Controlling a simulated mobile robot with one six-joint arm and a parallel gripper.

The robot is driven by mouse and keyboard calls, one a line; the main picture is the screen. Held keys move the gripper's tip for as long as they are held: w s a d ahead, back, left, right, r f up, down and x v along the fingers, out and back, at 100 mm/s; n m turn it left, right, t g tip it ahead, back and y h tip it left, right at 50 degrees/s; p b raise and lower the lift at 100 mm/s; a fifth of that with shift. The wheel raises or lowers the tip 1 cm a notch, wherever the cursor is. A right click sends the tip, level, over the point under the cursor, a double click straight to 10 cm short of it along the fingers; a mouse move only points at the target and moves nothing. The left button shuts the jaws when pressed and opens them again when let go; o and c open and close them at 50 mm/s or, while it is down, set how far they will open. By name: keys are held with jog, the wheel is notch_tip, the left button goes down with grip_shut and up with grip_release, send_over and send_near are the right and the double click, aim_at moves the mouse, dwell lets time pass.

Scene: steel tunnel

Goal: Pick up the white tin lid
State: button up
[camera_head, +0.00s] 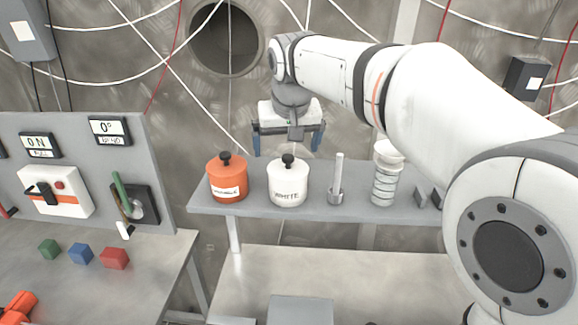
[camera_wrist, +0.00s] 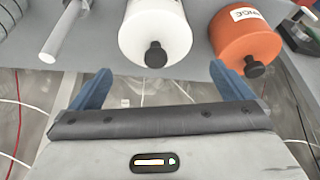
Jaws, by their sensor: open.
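The white tin (camera_head: 287,188) stands upright on the grey shelf, with "WHITE" on its front. Its white lid (camera_head: 288,168) is on top and carries a black knob. In the wrist view the white tin (camera_wrist: 156,28) lies at the top middle, its black knob (camera_wrist: 155,55) pointing toward my gripper. My gripper (camera_head: 288,148) is above and near the white tin, with its blue fingers apart and nothing between them. In the wrist view my gripper (camera_wrist: 166,80) has its two fingers spread to either side of the knob, apart from it.
An orange tin (camera_head: 227,180) with a black knob stands close on the left. A metal post (camera_head: 338,182) and a stack of pale rings (camera_head: 385,180) stand to the right on the shelf (camera_head: 255,208). A grey control panel (camera_head: 90,165) rises at left, with coloured blocks (camera_head: 81,254) below.

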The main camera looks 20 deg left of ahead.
aim_at(288, 156)
jog(key=x, duration=0.3)
jog(key=p+x, duration=0.1)
jog(key=shift+d+f, duration=0.25)
jog(key=shift+f, duration=0.1)
jog(key=c, duration=0.9)
jog(key=shift+o, duration=0.2)
jog(key=shift+r, duration=0.15)
